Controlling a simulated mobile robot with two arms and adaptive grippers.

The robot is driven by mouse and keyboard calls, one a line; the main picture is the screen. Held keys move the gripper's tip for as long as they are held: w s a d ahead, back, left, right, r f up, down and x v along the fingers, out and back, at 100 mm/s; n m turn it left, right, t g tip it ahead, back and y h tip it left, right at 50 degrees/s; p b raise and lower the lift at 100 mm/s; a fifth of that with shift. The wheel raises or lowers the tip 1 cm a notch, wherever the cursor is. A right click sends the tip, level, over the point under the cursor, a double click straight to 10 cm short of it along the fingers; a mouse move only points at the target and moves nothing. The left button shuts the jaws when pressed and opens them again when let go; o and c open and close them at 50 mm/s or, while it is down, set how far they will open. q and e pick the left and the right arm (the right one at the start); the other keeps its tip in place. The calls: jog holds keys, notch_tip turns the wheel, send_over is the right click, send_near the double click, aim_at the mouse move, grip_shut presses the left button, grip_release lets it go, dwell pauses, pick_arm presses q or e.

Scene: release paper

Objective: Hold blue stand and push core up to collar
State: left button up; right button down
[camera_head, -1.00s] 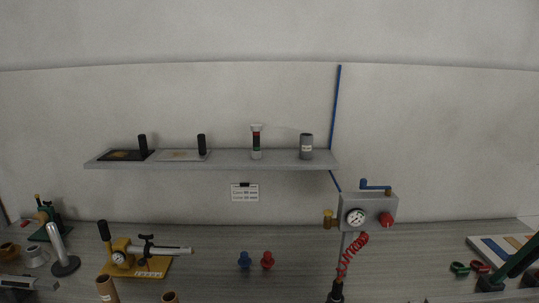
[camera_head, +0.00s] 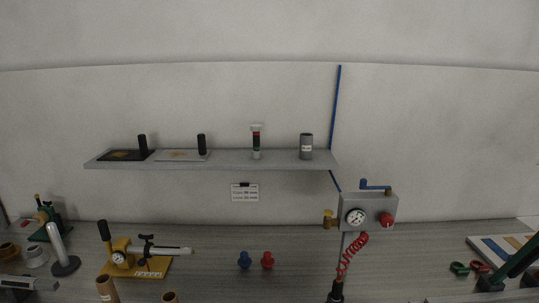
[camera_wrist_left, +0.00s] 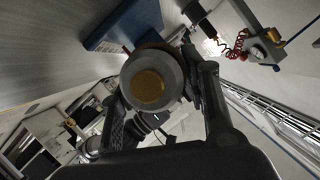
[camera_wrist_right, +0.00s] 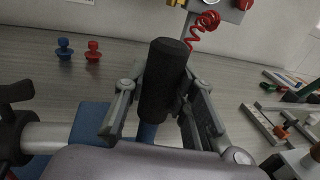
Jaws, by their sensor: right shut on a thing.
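The blue stand shows as a blue base (camera_wrist_right: 90,122) in the right wrist view and as a blue slab (camera_wrist_left: 124,24) in the left wrist view. My right gripper (camera_wrist_right: 165,105) is shut on an upright black handle (camera_wrist_right: 164,75) with a blue post below it. A silver shaft (camera_wrist_right: 48,138) lies level at the left of that view. In the left wrist view, a round end with a grey rim and tan middle (camera_wrist_left: 147,86) faces the camera. My left gripper (camera_wrist_left: 160,95) has its fingers apart on either side of it; contact is unclear. The collar cannot be made out.
In the head view, a yellow stand (camera_head: 152,272) with a gauge, blue (camera_head: 244,261) and red (camera_head: 267,261) knobs, and brown tubes (camera_head: 108,290) stand on the bench. A grey gauge box (camera_head: 368,212) with a red coiled hose is right of centre. A shelf (camera_head: 230,160) runs above.

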pick_arm(q)
jog(key=c, duration=0.7)
jog(key=shift+d, duration=0.15)
jog(key=shift+d, duration=1.8)
jog(key=o, duration=1.2)
pick_arm(e)
jog(key=shift+a, duration=0.1)
pick_arm(q)
jog(key=v, duration=1.2)
jog(key=shift+w+a, duration=0.1)
